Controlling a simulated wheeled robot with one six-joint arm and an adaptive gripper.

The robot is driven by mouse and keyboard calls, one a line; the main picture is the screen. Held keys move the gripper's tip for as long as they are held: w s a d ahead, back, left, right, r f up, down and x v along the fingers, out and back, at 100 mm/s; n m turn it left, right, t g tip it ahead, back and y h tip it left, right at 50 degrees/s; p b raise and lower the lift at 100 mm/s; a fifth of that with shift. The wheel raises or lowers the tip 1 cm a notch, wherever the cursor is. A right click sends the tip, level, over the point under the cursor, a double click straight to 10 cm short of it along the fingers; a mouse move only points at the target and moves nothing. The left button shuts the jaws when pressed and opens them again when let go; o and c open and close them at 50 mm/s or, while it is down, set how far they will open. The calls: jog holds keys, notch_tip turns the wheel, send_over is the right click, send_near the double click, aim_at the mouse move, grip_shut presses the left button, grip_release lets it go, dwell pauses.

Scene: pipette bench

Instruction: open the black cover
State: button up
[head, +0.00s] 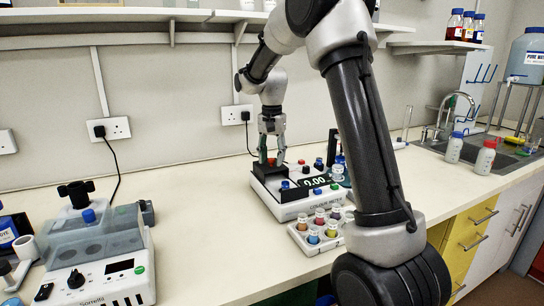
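The white meter (291,207) with a lit display reading 0.00 stands on the bench in the head view. A black box-shaped part (268,171), which looks like the black cover, sits at its back left, with a small red piece at its top. It looks down. My gripper (271,159) points down at this part, its fingertips on either side of the red piece. The fingers stand apart, but whether they press on anything is too small to tell.
A tray of vials with coloured caps (322,242) stands in front of the meter. A clear-walled bath (93,240) is at the left. Bottles (484,158) stand near the sink at the right. The bench between bath and meter is clear.

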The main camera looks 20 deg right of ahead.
aim_at(272, 159)
jog(key=shift+r, duration=0.1)
notch_tip(272, 159, up, 12)
dwell(0.5)
jog(key=s+f+n+t, duration=0.2)
jog(key=s+n, duration=0.2)
jog(key=s, duration=1.3)
jog(key=s+f+n+t, duration=0.2)
jog(key=s+n, duration=0.3)
jog(key=s, duration=1.1)
jog(key=shift+s+d+f, duration=0.2)
jog(key=shift+s+d, duration=0.1)
jog(key=shift+s, duration=0.1)
